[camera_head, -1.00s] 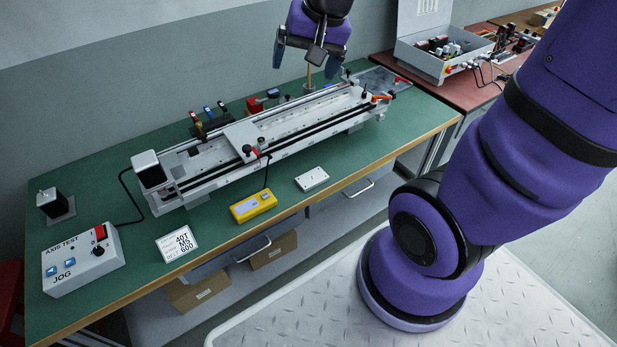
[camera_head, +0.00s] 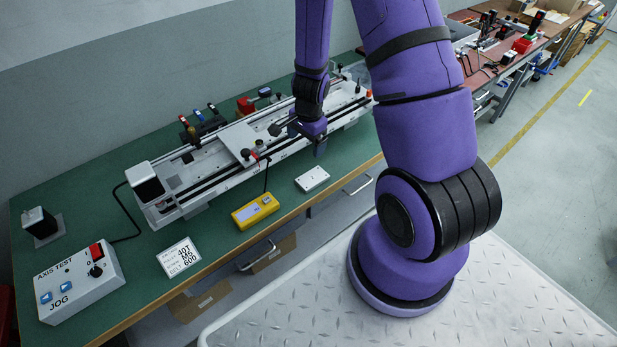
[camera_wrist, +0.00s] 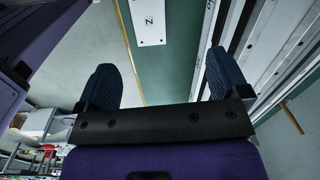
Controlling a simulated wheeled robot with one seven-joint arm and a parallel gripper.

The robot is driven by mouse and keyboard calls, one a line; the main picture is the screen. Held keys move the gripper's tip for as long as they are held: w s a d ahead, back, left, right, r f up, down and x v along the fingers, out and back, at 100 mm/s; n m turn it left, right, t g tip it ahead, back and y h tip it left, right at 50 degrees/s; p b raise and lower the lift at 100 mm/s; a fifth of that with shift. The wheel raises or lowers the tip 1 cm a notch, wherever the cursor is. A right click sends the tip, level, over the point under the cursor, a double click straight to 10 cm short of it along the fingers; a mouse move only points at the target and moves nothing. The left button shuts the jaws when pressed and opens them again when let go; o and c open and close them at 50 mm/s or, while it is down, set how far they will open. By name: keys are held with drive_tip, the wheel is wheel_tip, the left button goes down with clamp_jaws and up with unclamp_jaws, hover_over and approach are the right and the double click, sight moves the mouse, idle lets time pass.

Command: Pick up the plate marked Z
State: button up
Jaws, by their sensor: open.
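The plate marked Z (camera_head: 312,179) is a small white rectangular plate lying flat on the green bench, in front of the gantry rail. In the wrist view the plate (camera_wrist: 148,28) shows its letter Z and small holes, beyond and between my fingertips, cut off by the top edge. My gripper (camera_head: 298,133) is above the gantry rail near the plate, up and left of it in the head view. In the wrist view my gripper (camera_wrist: 162,75) has its two dark fingers wide apart with nothing between them.
The gantry rail (camera_head: 205,172) with its carriage runs along the bench behind the plate. A yellow meter (camera_head: 255,211) lies left of the plate, with a white label card (camera_head: 178,257) and the axis test box (camera_head: 80,284) further left. The bench's wooden front edge is close to the plate.

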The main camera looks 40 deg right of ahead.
drive_tip(key=m, duration=0.1)
hover_over(312, 177)
wheel_tip(312, 177, down, 5)
drive_tip(key=shift+g, duration=0.3)
drive_tip(key=shift+s+a+f, duration=0.1)
drive_tip(key=shift+a+f, duration=0.05)
drive_tip(key=shift+f, duration=1.15)
drive_tip(key=shift+s+a+f, duration=0.1)
drive_tip(key=shift+f, duration=1.2)
drive_tip(key=shift+w+d+f, duration=0.1)
drive_tip(key=shift+d+f, duration=0.05)
drive_tip(key=shift+f, duration=1.15)
drive_tip(key=shift+d+f, duration=0.1)
drive_tip(key=shift+f, duration=1.2)
drive_tip(key=shift+c, duration=0.2)
drive_tip(key=c, duration=1.1)
